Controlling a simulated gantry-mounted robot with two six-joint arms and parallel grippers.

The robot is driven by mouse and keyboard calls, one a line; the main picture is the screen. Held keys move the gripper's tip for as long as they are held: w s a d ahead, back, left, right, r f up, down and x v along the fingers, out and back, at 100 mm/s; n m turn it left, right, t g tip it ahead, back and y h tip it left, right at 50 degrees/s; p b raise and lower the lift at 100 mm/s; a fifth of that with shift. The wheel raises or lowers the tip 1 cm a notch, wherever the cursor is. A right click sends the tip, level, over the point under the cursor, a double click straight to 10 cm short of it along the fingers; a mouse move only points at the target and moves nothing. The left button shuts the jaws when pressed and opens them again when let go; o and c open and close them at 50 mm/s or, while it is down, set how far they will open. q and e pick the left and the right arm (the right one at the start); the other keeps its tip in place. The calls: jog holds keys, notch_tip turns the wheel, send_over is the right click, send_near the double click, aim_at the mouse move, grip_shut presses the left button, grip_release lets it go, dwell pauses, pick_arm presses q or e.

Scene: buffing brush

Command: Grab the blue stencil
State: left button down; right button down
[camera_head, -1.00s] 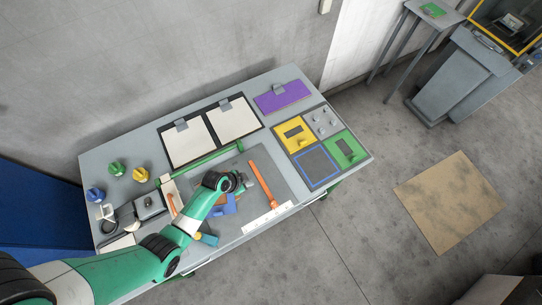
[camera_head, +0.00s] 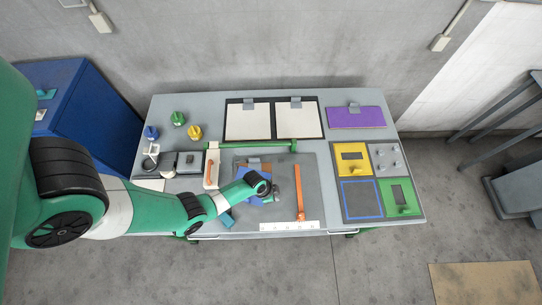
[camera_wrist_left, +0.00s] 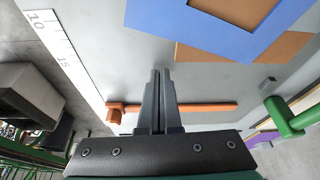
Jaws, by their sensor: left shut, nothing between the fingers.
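The blue stencil (camera_wrist_left: 200,32), a flat plate with a cutout, lies on a brown sheet (camera_wrist_left: 225,53) at the top of the left wrist view. In the head view the stencil (camera_head: 250,202) is partly hidden under my left arm, on the grey work mat (camera_head: 282,168). My left gripper (camera_head: 274,194) is over the mat, at the right side of the stencil. In the left wrist view its fingers (camera_wrist_left: 161,75) are together and empty, apart from the stencil. My right gripper is not in view.
An orange bar (camera_head: 299,192) and a white ruler (camera_head: 289,226) lie to the right and in front. A green bar (camera_head: 255,147) runs behind. A panel with yellow and green stencils and an empty blue-outlined slot (camera_head: 345,200) is at the right.

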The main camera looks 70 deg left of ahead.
pick_arm(q)
jog(key=s, duration=0.1)
jog(key=s+p, duration=0.1)
jog(key=s, duration=0.1)
jog(key=shift+a+r+p, duration=0.2)
jog(key=shift+a+p, duration=0.05)
jog(key=shift+p, duration=0.15)
jog(key=shift+s+a+f, duration=0.1)
jog(key=shift+s, duration=0.4)
jog(key=shift+s+a, duration=0.15)
jog(key=shift+s, duration=0.9)
jog(key=shift+w, duration=0.1)
